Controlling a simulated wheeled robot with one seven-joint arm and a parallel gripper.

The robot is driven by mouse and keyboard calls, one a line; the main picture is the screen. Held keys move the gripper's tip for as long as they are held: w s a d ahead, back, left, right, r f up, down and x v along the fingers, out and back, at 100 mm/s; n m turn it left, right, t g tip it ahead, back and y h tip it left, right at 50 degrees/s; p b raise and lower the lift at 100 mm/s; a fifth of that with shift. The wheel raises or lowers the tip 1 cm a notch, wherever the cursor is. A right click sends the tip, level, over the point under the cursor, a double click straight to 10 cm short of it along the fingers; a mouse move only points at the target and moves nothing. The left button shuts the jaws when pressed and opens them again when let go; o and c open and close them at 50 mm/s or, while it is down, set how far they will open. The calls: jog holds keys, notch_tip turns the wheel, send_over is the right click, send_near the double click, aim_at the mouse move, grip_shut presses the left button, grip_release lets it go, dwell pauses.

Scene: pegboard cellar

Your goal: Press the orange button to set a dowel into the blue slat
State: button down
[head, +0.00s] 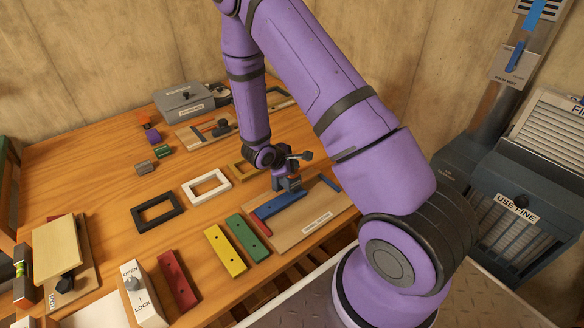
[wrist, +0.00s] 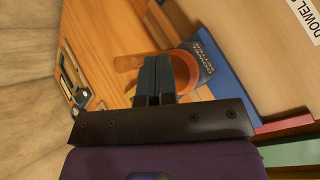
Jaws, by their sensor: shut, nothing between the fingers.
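The blue slat (head: 280,206) lies on a labelled wooden board (head: 312,222) at the bench's front right. It also shows in the wrist view (wrist: 228,88). A small dark blue-grey press (head: 290,184) stands at the slat. In the wrist view an orange round part (wrist: 186,62), seemingly the button, shows beside the press's lettered face (wrist: 207,62). My gripper (wrist: 157,62) is shut and empty, its fingers overlapping part of the orange piece in that view. I cannot tell whether they touch it. In the head view my wrist hangs just above the press. No dowel is clearly visible.
A green slat (head: 248,238), yellow slat (head: 225,250) and red slat (head: 178,281) lie left of the board. Black (head: 141,220), white (head: 190,190) and ochre frames lie behind. A white OPEN/LOCK box (head: 146,302) stands at the front. Bare bench shows at left centre.

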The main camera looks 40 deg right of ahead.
dwell(0.4)
jog(key=shift+r, duration=1.35)
jog(key=shift+r, duration=2.5)
jog(key=shift+r, duration=0.1)
jog(key=s+a+r+m+y, duration=0.1)
jog(key=s+r+m, duration=0.3)
jog(key=r, duration=0.7)
jog(key=s+a+r+m+y, duration=0.2)
jog(key=s+r+m, duration=0.15)
jog(key=r, duration=0.75)
jog(key=s+a+r+m+t+y, duration=0.1)
jog(key=s+a+r+t+y, duration=0.1)
jog(key=s+a+r, duration=0.3)
jog(key=s+a+r+m+t+y, duration=0.2)
jog(key=s+a+r+y, duration=0.2)
jog(key=s+r, duration=0.4)
jog(key=s+a, duration=0.1)
jog(key=s, duration=0.4)
jog(key=shift+s+r, duration=0.25)
jog(key=shift+r, duration=0.1)
